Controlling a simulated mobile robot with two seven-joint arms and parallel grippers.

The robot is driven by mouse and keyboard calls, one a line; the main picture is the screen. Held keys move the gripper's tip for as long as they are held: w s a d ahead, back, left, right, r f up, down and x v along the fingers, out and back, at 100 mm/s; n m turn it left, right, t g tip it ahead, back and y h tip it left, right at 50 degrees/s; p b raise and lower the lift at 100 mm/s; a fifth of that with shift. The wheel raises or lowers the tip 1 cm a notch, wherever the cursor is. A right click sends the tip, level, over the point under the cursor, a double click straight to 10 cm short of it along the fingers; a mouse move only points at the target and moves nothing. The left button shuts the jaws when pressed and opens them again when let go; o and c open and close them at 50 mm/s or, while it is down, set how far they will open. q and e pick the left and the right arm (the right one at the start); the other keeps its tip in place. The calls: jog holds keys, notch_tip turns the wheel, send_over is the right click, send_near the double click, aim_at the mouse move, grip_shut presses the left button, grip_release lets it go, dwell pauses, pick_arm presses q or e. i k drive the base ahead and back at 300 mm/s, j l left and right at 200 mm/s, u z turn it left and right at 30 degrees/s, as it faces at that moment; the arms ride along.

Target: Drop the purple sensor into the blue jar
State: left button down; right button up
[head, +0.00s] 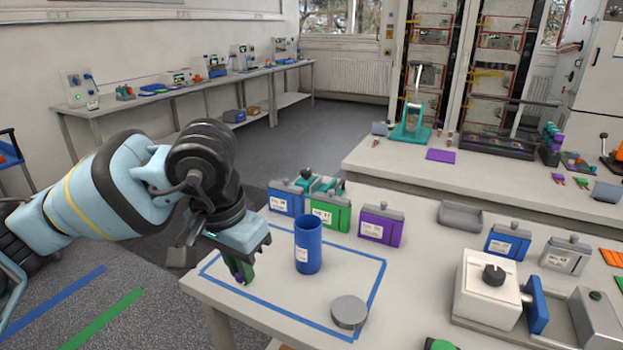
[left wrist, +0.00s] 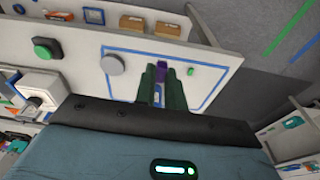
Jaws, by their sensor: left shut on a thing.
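The blue jar (head: 308,246) stands upright and open on the near table, with a white label on its side. My left gripper (head: 239,268) is to the left of the jar, pointing down, apart from it and below its rim height in the picture. It is shut on the purple sensor (head: 240,280), whose purple end shows at the fingertips. The sensor also shows between the dark green fingers in the left wrist view (left wrist: 162,70); the fingers hide most of it. A blue and white patch shows between the fingers there; I cannot tell what it is. My right gripper is not in view.
A grey round lid (head: 349,312) lies right of the jar, at the blue taped outline (head: 377,290). Blue, green and purple boxes (head: 380,226) stand behind the jar. A white device with a black knob (head: 488,290) is at the right. A small green thing (left wrist: 191,71) lies near the fingers.

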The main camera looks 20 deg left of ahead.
aim_at(305, 250)
jog(key=i, duration=0.85)
